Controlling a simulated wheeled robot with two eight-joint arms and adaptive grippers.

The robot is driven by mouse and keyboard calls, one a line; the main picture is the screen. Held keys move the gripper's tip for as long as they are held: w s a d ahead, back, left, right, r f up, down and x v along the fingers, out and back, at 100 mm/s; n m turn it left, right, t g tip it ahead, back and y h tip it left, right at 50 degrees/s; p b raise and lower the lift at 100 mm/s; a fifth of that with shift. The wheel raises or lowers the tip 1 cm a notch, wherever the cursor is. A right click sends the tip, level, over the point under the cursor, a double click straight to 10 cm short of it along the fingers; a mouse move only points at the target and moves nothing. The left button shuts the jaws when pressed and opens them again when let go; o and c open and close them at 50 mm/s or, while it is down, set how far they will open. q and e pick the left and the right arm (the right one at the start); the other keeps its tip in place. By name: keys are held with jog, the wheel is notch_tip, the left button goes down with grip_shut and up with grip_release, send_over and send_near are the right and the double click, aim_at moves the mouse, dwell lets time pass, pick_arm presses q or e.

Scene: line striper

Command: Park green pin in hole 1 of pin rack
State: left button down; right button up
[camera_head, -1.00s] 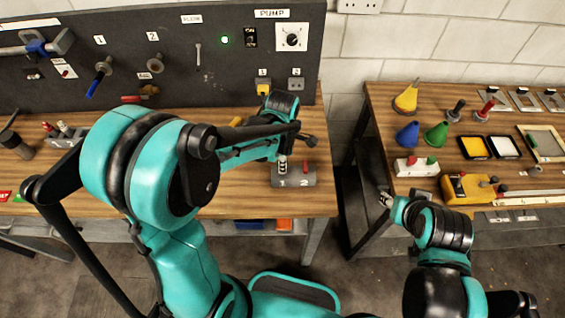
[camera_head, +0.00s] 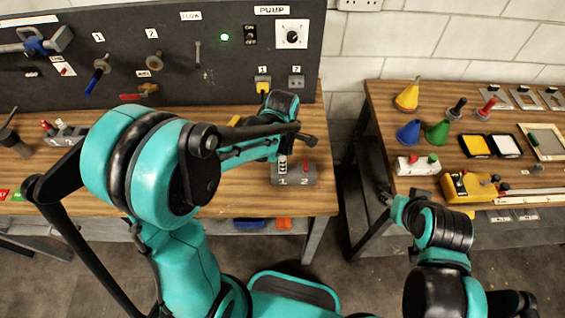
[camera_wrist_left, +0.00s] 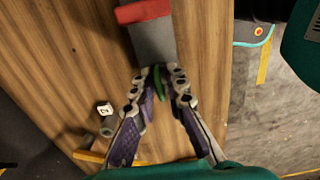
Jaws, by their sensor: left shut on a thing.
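The pin rack (camera_head: 309,176) is a small grey block marked 1 and 2 near the front right of the left bench. A red pin (camera_head: 306,166) stands at its 2 side; it also shows in the left wrist view (camera_wrist_left: 143,11). My left gripper (camera_head: 283,166) is at the 1 side of the rack. In the left wrist view its fingers (camera_wrist_left: 157,80) are shut on the green pin (camera_wrist_left: 156,84), at the near end of the grey rack (camera_wrist_left: 152,42). The pin's lower end is hidden, so I cannot tell how it sits in hole 1. My right gripper (camera_head: 387,197) is apart, by the right bench.
A dark pump panel (camera_head: 225,75) stands behind the left bench. The right bench holds a yellow funnel (camera_head: 407,97), a blue funnel (camera_head: 408,132), a green funnel (camera_head: 437,133) and a yellow box (camera_head: 468,187). A gap separates the benches.

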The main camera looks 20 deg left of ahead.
pick_arm(q)
jog(key=shift+f, duration=0.3)
jog(key=c, duration=1.1)
grip_release()
jog(key=shift+c, duration=0.2)
jog(key=shift+r+p, duration=2.5)
jog(key=shift+r, duration=1.05)
jog(key=shift+s+a+m+b, duration=0.15)
jog(key=shift+s+m+b, duration=0.05)
jog(key=shift+m+b, duration=0.35)
jog(key=s+a+m+t+b, duration=0.2)
jog(key=s+m+b, duration=0.3)
jog(key=m, duration=0.5)
jog(key=s+a+f+m+t+b, duration=0.1)
jog(key=s+m+t+b, duration=0.4)
jog(key=m, duration=0.5)
jog(key=shift+a+f+b, duration=0.25)
jog(key=shift+a+b, duration=0.1)
jog(key=shift+a, duration=0.35)
